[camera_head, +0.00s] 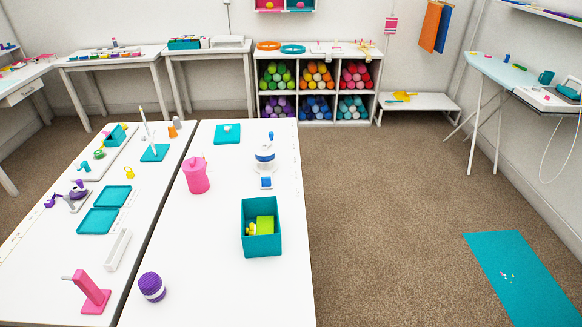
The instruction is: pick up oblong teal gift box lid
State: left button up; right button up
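Two flat teal rectangular pieces with raised rims lie close together on the left table. The upper one (114,196) is smaller, and the lower one (97,221) lies just in front of it. Either could be the oblong teal gift box lid; I cannot tell which. A smaller, squarish teal piece (227,134) lies at the far end of the right table. An open teal box (261,252) stands on the right table with a yellow-green object (265,225) inside. Neither of my grippers is in view.
A pink pitcher (196,176), a purple striped jar (152,287) and a pink tool (91,293) stand on the two tables. A white tray (118,249) lies near the teal pieces. The carpet (385,220) right of the tables is mostly clear; a teal mat (520,285) lies farther right.

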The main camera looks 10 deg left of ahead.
aim_at(224, 133)
jog(key=z, duration=2)
jog(key=i+l, duration=0.2)
jog(key=i, duration=0.25)
jog(key=i+l, duration=0.2)
jog(key=i, duration=0.3)
jog(key=i+j+u, duration=0.25)
jog(key=u, duration=0.15)
jog(key=i+j+u, duration=0.15)
jog(key=u, duration=0.3)
jog(key=i+u, duration=0.65)
jog(key=u, duration=0.2)
jog(key=i+l+u, duration=0.1)
jog(key=i+u, duration=0.15)
jog(key=u, duration=0.15)
jog(key=i+j, duration=0.15)
jog(key=i, duration=0.85)
jog(key=i+j, duration=0.15)
jog(key=i, duration=0.9)
jog(key=i+u, duration=0.25)
jog(key=u, duration=0.25)
jog(key=i+l+u, duration=0.15)
jog(key=u, duration=0.35)
jog(key=i+l+u, duration=0.25)
jog(key=u, duration=0.25)
jog(key=i+l, duration=0.05)
